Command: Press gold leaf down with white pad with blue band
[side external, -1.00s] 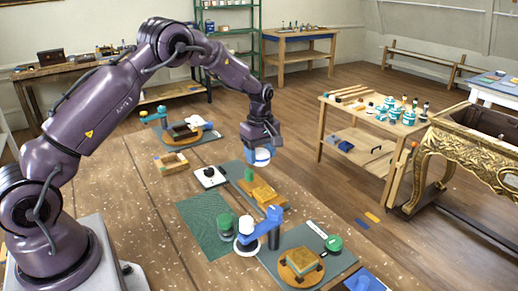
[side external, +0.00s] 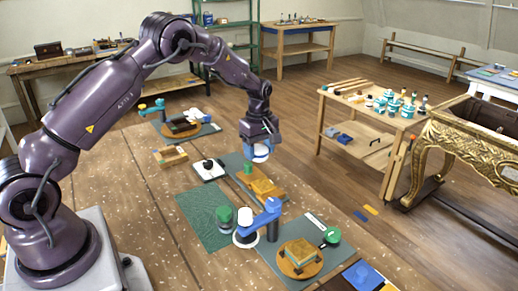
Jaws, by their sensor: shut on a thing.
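My gripper (side external: 259,136) is shut on a white pad with a blue band (side external: 259,153) and holds it upright over the bench. The pad is behind and slightly right of a green-capped piece (side external: 247,168); its height above the bench is hard to tell. Just in front lies a gold-brown block (side external: 267,190) on a grey mat. Another gold-topped block (side external: 299,250) sits on a round wooden turntable (side external: 284,265) at the front right. The gold leaf itself is too small to tell for sure on either block.
A blue arm-like stand (side external: 268,212) rises between the two mats. A green mat (side external: 205,216), white-topped pad (side external: 208,169), open wooden box (side external: 171,157) and blue tray (side external: 362,274) also occupy the bench (side external: 140,215). The front left of the bench is clear.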

